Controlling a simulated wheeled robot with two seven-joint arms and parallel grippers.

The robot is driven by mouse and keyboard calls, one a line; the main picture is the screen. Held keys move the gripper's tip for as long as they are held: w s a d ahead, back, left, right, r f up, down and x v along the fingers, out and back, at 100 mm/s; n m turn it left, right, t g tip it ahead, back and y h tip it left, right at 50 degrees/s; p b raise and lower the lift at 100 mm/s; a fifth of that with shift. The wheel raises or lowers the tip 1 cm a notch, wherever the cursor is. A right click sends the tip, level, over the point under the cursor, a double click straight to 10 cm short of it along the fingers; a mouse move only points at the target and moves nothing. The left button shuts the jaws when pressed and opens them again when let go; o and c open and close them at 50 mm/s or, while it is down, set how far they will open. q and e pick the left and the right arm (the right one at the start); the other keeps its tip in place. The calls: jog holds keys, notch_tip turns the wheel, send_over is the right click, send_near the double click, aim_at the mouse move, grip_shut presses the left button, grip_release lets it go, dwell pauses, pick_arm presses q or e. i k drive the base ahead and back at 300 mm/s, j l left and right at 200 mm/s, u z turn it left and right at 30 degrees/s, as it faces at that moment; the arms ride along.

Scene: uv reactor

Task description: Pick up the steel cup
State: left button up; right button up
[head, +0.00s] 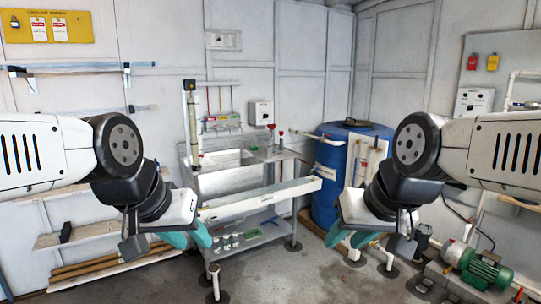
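I cannot make out a steel cup for certain. Small items too tiny to name stand on the metal sink bench (240,178) in the middle, near a red funnel (271,127), and on its lower shelf (262,236). My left gripper (188,238) hangs in front of the bench's left side, its teal fingers apart with nothing seen between them. My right gripper (350,238) hangs to the right of the bench, in front of the blue barrel, with its teal fingers also apart and empty. Both grippers hide parts of the scene behind them.
A long white trough (262,199) crosses the bench's front. A blue barrel (328,180) stands to its right. A green pump motor (486,270) sits low at the right. Wall shelves (95,232) are at the left.

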aim_at(268, 150)
jog(key=i+u, duration=0.1)
jog(key=i, duration=0.45)
jog(key=i+u, duration=0.1)
jog(key=i, duration=0.4)
jog(key=i+l+u, duration=0.1)
jog(key=i, duration=0.45)
jog(key=i+l+u, duration=0.15)
jog(key=i, duration=0.4)
jog(key=i+l+u, duration=0.1)
jog(key=i+l, duration=0.15)
jog(key=i, duration=0.25)
jog(key=i+l+u, duration=0.1)
jog(key=i+l, duration=0.15)
jog(key=i, duration=0.25)
jog(key=i+l+u, duration=0.1)
jog(key=i+l, duration=0.2)
jog(key=i, duration=0.2)
